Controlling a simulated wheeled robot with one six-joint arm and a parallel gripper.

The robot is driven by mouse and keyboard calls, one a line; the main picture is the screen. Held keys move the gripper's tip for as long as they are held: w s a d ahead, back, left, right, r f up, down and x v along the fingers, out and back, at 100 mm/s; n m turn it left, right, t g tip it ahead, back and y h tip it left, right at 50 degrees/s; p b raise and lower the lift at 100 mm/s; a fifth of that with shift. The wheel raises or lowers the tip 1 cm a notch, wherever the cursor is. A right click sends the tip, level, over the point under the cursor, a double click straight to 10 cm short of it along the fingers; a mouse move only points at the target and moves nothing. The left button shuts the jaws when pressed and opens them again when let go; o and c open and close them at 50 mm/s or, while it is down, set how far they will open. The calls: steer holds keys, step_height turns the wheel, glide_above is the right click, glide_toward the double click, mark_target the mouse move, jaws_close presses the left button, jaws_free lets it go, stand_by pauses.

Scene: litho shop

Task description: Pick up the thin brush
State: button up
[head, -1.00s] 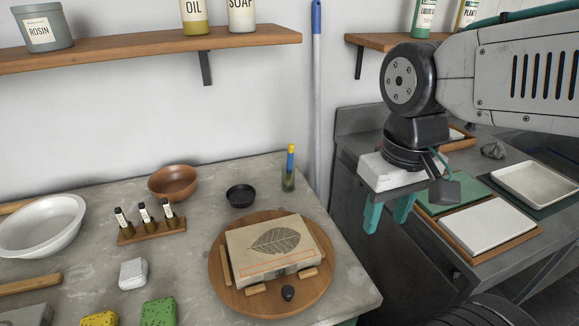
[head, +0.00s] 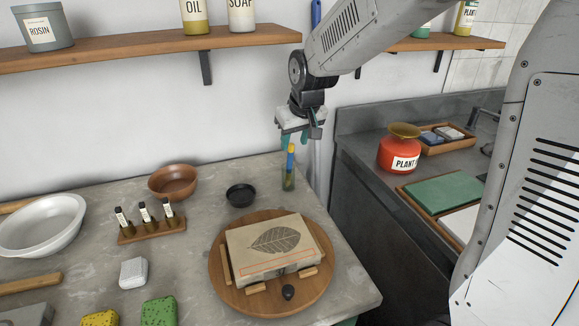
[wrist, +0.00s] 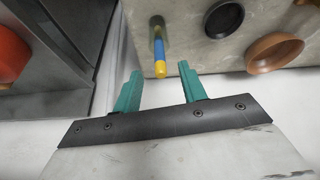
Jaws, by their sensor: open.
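The thin brush (head: 290,160) has a blue handle with a yellow end. It stands upright in a small greenish glass jar (head: 288,182) at the back right of the stone-topped table, its lower part inside the jar. My gripper (head: 300,138) is open and empty, pointing down close above the brush. In the wrist view the brush handle (wrist: 158,48) points toward the gap between the two teal fingers of my gripper (wrist: 159,72). Its yellow end shows between the fingertips' lines, apart from both fingers. The exact height gap is hard to judge.
A black dish (head: 240,195) and brown bowl (head: 173,181) stand left of the jar. A round board (head: 222,285) with a leaf-printed stone lies in front. The wooden shelf (head: 150,48) is above left. A red canister (head: 399,155) stands on the right-hand counter.

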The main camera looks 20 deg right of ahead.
mark_target(291, 150)
steer(key=x, duration=0.8)
steer(key=shift+w+r, duration=0.2)
steer(key=shift+w, duration=0.15)
steer(key=shift+c, duration=0.3)
jaws_close()
